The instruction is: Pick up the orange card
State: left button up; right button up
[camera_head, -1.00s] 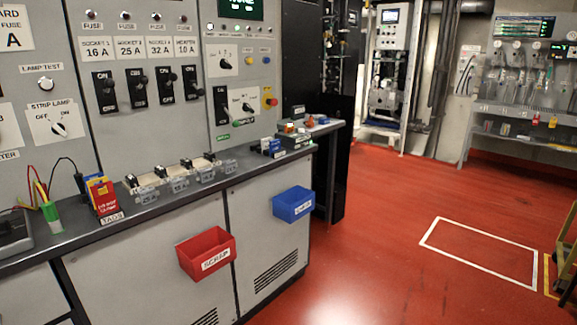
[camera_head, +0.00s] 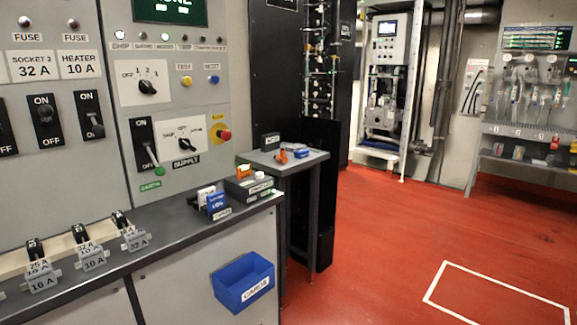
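A small orange item (camera_head: 243,170) stands on a dark green box (camera_head: 247,188) at the right end of the grey counter. It looks like a card, but it is too small to be sure. Another orange object (camera_head: 282,156) lies on the small side table (camera_head: 293,165); its shape is unclear. Neither of my grippers shows in the head view.
The counter (camera_head: 180,217) runs along the control panel (camera_head: 160,85), with several fuse holders on it. A blue bin (camera_head: 243,282) hangs on the counter's front. The red floor (camera_head: 390,235) to the right is clear.

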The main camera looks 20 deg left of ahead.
aim_at(244, 171)
jog(key=i+l+u, duration=0.1)
jog(key=i+u, duration=0.15)
jog(key=i, duration=0.25)
jog(key=i+l+u, duration=0.25)
jog(key=i, duration=0.2)
jog(key=i+l+u, duration=0.25)
jog(key=i, duration=0.25)
